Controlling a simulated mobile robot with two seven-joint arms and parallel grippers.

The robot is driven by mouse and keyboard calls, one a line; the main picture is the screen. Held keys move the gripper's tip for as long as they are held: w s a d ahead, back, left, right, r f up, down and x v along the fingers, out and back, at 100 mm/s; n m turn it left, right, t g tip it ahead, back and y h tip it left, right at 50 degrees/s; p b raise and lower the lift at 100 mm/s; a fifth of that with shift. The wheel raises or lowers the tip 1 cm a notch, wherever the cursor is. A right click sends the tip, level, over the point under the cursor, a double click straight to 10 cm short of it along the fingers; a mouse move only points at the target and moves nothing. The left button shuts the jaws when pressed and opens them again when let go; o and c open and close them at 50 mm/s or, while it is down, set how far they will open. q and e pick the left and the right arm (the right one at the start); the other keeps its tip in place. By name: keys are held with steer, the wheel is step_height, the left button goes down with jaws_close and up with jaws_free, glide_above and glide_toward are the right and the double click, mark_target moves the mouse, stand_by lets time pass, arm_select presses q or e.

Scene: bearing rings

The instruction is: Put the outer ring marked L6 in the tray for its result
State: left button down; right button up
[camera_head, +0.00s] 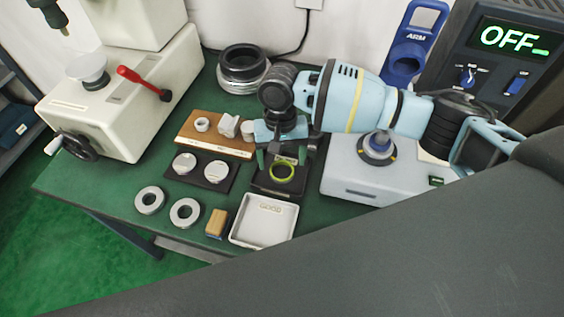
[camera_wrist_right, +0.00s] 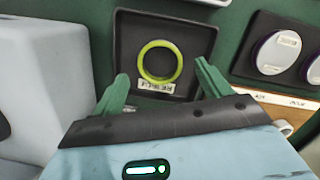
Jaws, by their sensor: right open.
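A yellow-green ring (camera_head: 281,172) lies flat in a small dark tray (camera_head: 262,188). The wrist view shows this ring (camera_wrist_right: 160,46) whole, with the dark tray (camera_wrist_right: 128,22) around it and a label, seemingly REJECT upside down, beside it. My right gripper (camera_head: 282,157) is open and empty, just above the ring; its fingers (camera_wrist_right: 161,72) are apart on either side of the tray's near part. A white tray marked GOOD (camera_head: 264,240) stands in front. Two grey rings (camera_head: 149,200) (camera_head: 184,212) lie on the bench. No L6 mark is legible. My left gripper is not in view.
Two pale discs (camera_head: 184,163) (camera_head: 215,171) sit on a dark holder. Behind it is a wooden block (camera_head: 190,133) with small metal parts. A grey device (camera_head: 345,185) stands to the right, a white press (camera_head: 120,95) to the left. A small wooden-topped block (camera_head: 216,223) stands beside the GOOD tray.

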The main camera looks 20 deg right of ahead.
mark_target(281, 163)
step_height(281, 163, up, 10)
steer(key=w, duration=0.1)
steer(key=shift+w+d+f+p, duration=0.15)
steer(key=shift+w+f+p, duration=0.05)
steer(key=shift+p, duration=0.2)
